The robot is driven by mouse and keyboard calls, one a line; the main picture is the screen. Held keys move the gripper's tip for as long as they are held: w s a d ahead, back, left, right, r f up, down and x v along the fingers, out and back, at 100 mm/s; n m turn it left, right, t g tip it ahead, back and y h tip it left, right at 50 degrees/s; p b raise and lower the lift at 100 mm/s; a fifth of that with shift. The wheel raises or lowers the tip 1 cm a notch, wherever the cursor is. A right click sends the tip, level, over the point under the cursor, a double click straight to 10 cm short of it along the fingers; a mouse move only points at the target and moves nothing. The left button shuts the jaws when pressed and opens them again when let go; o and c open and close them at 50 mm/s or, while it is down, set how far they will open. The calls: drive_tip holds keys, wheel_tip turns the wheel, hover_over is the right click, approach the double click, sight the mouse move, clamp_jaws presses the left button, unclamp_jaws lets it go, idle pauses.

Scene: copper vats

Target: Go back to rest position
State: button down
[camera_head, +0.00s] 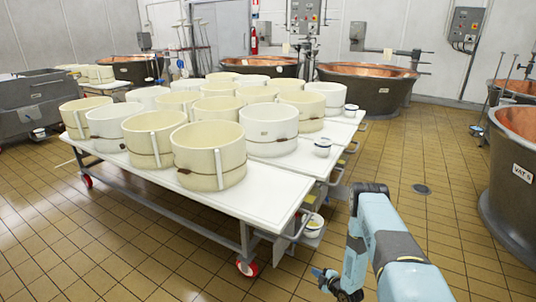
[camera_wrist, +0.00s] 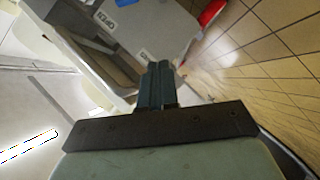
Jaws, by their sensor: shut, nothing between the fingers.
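My arm reaches in from the lower right of the head view, bent at the elbow and pointing down. My gripper (camera_head: 320,273) is low, in front of the near end of the white table (camera_head: 270,200) and apart from it. In the wrist view the gripper's two dark fingers (camera_wrist: 161,68) lie together, with nothing between them.
Several cream and white round moulds (camera_head: 209,155) stand on the wheeled table. Copper vats stand behind and at right, one dark vat (camera_head: 510,190) close by. Tiled floor (camera_head: 425,155) is clear between, with a drain (camera_head: 421,189).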

drive_tip(key=w+d+r+m+h, duration=0.1)
drive_tip(key=w+r, duration=0.4)
drive_tip(key=r, duration=0.3)
drive_tip(key=w+d+r+m+g+h, duration=0.15)
drive_tip(key=w+r, duration=0.25)
drive_tip(key=r, duration=0.4)
drive_tip(key=w+d+r+m+t+h, duration=0.1)
drive_tip(key=w+d+r, duration=0.1)
drive_tip(key=w+r, duration=0.45)
drive_tip(key=s+d+r+m+g+h, duration=0.1)
drive_tip(key=s+r+m+h, duration=0.15)
drive_tip(key=r, duration=1.25)
drive_tip(key=s+d+r+m+g+h, duration=0.1)
drive_tip(key=s+r+m, duration=0.15)
drive_tip(key=r, duration=1.25)
drive_tip(key=s+a+r+m+g+h, duration=0.15)
drive_tip(key=s+r+m, duration=0.35)
drive_tip(key=s+r, duration=1.45)
drive_tip(key=s+a+r+m+g, duration=0.1)
drive_tip(key=s+a+r+m, duration=0.1)
drive_tip(key=s, duration=1.2)
drive_tip(key=s+a+r+m+g+y, duration=0.1)
drive_tip(key=s+r, duration=0.3)
drive_tip(key=s, duration=1)
drive_tip(key=shift+s+a+m, duration=0.2)
drive_tip(key=shift+a+m, duration=0.35)
drive_tip(key=shift+m, duration=0.2)
